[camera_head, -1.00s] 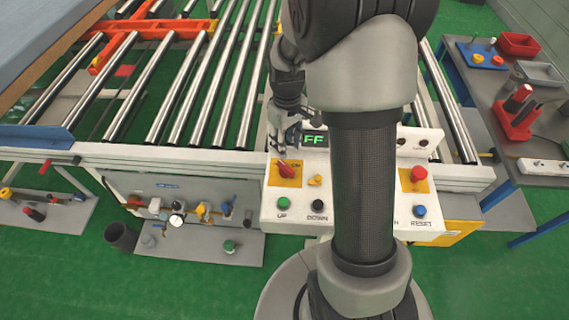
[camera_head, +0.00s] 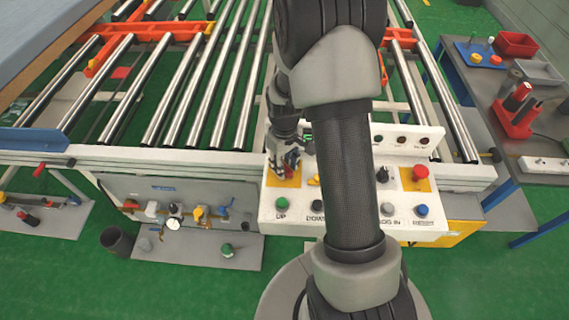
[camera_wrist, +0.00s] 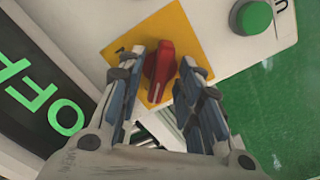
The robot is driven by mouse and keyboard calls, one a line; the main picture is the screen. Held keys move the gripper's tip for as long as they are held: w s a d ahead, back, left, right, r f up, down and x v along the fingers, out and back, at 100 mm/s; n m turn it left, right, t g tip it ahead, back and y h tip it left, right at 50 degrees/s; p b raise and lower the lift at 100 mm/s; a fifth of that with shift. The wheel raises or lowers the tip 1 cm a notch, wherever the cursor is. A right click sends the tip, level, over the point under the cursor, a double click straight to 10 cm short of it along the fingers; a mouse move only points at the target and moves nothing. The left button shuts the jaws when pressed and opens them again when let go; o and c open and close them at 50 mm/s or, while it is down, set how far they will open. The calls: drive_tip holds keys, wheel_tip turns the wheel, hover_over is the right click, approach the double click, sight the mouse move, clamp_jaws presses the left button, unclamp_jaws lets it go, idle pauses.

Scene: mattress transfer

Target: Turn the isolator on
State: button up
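The isolator is a red rotary knob (camera_wrist: 160,62) on a yellow plate (camera_wrist: 186,38), seen in the wrist view. My gripper (camera_wrist: 164,64) is open, with one finger on each side of the knob; I cannot tell whether either finger touches it. In the head view my gripper (camera_head: 287,160) is at the left end of the white control panel (camera_head: 268,205), over the yellow plate (camera_head: 285,181), and hides most of the knob. The display (camera_wrist: 35,95) beside the knob shows green letters reading OFF.
A green UP button (camera_head: 282,203) is just in front of the plate. A red button (camera_head: 420,173) and a blue RESET button (camera_head: 421,211) are at the panel's right. A roller conveyor (camera_head: 200,90) lies behind. A grey side table (camera_head: 480,90) stands at right.

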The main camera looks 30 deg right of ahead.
clamp_jaws()
idle(0.5)
drive_tip(key=m, duration=0.6)
drive_tip(key=shift+m, duration=0.4)
drive_tip(key=m, duration=1.1)
idle(0.4)
drive_tip(key=shift+o, duration=0.5)
unclamp_jaws()
drive_tip(key=shift+r, duration=0.15)
